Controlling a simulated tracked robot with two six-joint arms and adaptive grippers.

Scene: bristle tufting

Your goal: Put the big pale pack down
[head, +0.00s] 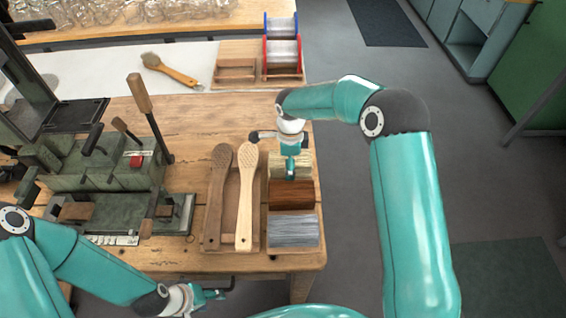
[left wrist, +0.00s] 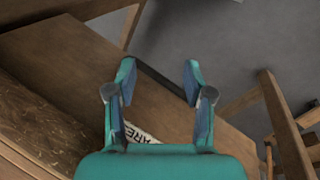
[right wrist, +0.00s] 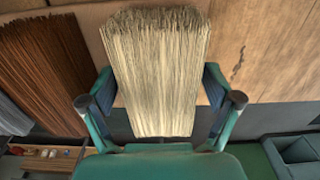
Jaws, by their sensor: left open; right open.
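The big pale pack (head: 304,162) of bristles sits in the far compartment of the wooden holder, beyond the brown pack. In the right wrist view the pale pack (right wrist: 155,75) stands between the fingers of my right gripper (right wrist: 160,110). Those fingers are open, one on each side; I cannot tell whether they touch it. In the head view my right gripper (head: 291,172) covers part of the pack. My left gripper (head: 218,293) is at the table's front edge. In the left wrist view (left wrist: 160,85) it is open and empty.
A brown pack (head: 290,194) and a grey pack (head: 293,231) fill the nearer compartments. Two wooden brush bodies (head: 245,200) lie on a board to the left. A green machine (head: 90,170) stands farther left. Spools (head: 283,45) stand at the back.

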